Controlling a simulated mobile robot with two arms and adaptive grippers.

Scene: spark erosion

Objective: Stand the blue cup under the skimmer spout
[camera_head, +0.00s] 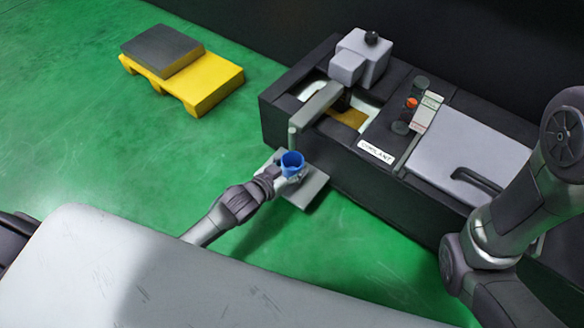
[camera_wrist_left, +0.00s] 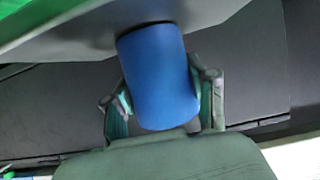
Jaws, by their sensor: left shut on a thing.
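The blue cup (camera_head: 292,165) is upright with its open top showing, above the small grey shelf (camera_head: 312,190) on the machine's front. My left gripper (camera_head: 284,172) is shut on the cup. In the left wrist view the cup (camera_wrist_left: 160,80) sits between the two fingers (camera_wrist_left: 163,105). One end of it is close to a grey surface, and I cannot tell whether they touch. My right gripper is out of view.
The dark machine tank (camera_head: 345,172) carries a "COOLANT" label (camera_head: 376,152), a grey lid (camera_head: 468,155) with a handle, and a skimmer motor block (camera_head: 360,58). A yellow pallet (camera_head: 215,88) with a dark slab stands far left. Green floor around it is clear.

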